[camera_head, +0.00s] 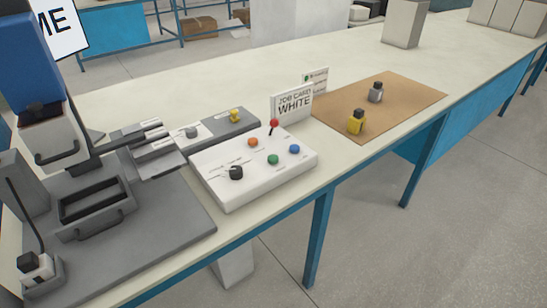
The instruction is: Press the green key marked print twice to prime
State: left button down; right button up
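A white control box (225,192) with a sloping top stands on the pale bench. The green key (272,160) is on its top near the front edge. A blue key (294,149) is to its right, and an orange key (252,142) is behind it to the left. A black knob (236,172) is at the box's left, and a red-tipped lever (274,125) rises at the back. The small lettering by the keys is too small to read. Neither of my grippers is in view, and nothing touches the keys.
A grey and blue machine (105,262) fills the left. A card reading "JOB CARD WHITE" (294,103) stands behind the box. A brown mat (400,101) holds a yellow bottle (356,122) and a grey bottle (376,92). The space above the box is clear.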

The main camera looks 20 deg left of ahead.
aim_at(272, 158)
jog(key=i+u, duration=0.1)
jog(key=u, duration=0.45)
jog(key=i+l+u, duration=0.15)
jog(key=l, duration=0.2)
jog(key=i+l+u, duration=0.1)
jog(key=l, duration=0.25)
jog(key=i+l+u, duration=0.15)
jog(key=i+l, duration=0.15)
jog(key=i+l+u, duration=0.1)
jog(key=l, duration=0.35)
jog(key=i+l+u, duration=0.15)
jog(key=l, duration=0.25)
